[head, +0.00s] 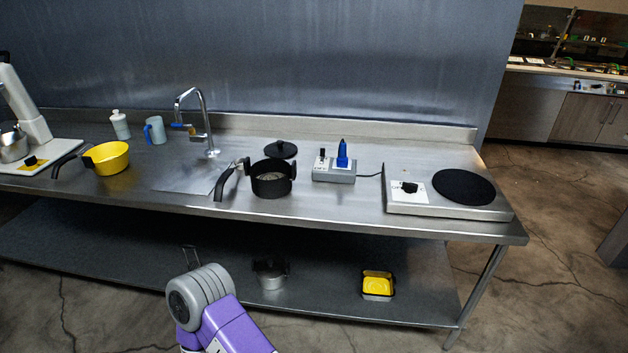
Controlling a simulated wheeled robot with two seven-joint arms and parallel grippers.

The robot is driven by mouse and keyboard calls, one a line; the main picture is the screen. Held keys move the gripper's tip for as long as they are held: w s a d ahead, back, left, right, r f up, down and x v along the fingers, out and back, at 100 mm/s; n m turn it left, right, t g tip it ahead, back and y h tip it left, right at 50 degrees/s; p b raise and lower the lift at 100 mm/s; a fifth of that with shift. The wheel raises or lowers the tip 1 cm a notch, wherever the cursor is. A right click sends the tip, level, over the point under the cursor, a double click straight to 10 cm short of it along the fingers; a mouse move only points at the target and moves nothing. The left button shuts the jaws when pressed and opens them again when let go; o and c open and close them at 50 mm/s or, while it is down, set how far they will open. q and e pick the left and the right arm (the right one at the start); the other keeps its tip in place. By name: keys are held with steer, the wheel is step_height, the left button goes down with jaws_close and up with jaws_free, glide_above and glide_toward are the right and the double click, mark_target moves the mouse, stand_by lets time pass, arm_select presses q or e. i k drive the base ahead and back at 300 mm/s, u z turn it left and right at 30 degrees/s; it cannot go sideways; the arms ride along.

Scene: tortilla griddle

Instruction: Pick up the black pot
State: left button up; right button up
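The black pot (271,187) stands upright on the steel counter, a little right of the sink and faucet. Neither of my grippers shows in the head view, and nothing of mine is seen touching the pot. A purple and grey link of one of my arms shows at the bottom, below the counter's front edge.
A socket box (334,173) with a blue plug stands right of the pot, then a hot plate (412,207). A faucet (205,125), yellow pot (110,159), blue mug (155,130), white bottle (120,125) and mixer (27,105) are left. The lower shelf (330,290) holds a yellow container (377,284).

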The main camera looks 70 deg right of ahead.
mark_target(270, 178)
steer(key=z, duration=1.95)
steer(key=k, duration=0.65)
steer(key=u, duration=0.75)
steer(key=i, duration=0.9)
steer(key=u, duration=0.4)
steer(key=i, duration=1.15)
steer(key=z, duration=0.6)
